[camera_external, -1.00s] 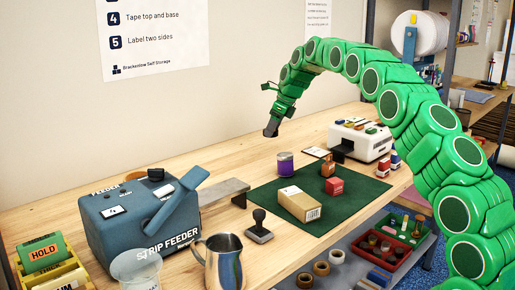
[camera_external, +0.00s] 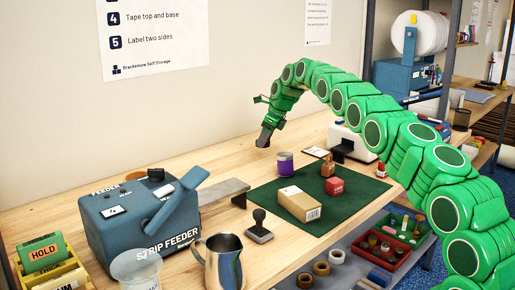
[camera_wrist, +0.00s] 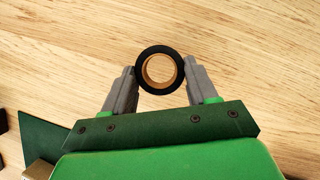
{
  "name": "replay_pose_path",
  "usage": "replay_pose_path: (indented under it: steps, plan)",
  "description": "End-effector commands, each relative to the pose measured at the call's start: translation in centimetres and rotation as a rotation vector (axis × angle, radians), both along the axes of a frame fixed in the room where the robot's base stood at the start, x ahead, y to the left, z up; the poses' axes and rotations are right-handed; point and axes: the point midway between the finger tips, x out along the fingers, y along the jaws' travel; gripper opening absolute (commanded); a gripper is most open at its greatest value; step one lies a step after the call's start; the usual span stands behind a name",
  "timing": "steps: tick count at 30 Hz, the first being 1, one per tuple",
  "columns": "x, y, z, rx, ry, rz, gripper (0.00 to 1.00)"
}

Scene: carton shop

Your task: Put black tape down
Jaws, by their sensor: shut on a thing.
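The black tape (camera_wrist: 141,83) is a black roll with a tan core, seen face-on in the wrist view. My gripper (camera_wrist: 160,77) is shut on it, one finger on each side of the roll. In the external view my gripper (camera_external: 263,142) points down above the bare wood behind the green mat, near the wall. The roll is too small to make out clearly there. The wrist view shows only plain wood beneath the roll; I cannot tell the exact gap to it.
The strip feeder (camera_external: 135,222) stands left, and a white machine (camera_external: 345,142) stands right. The bench (camera_external: 215,160) between feeder and wall is mostly clear.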

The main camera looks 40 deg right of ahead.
Motion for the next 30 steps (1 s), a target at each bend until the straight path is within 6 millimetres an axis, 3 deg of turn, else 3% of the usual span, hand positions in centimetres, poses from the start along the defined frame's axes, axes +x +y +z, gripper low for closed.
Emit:
replay_pose_path:
  steps: [14,25,30]
  plan:
    - [0.6,-0.1,-0.8,0.001,0.001,0.002,0.24]
    - [0.4,-0.1,-3.5,0.001,0.004,0.001,0.24]
    - [0.5,-0.2,-3.8,0.002,0.002,0.000,0.24]
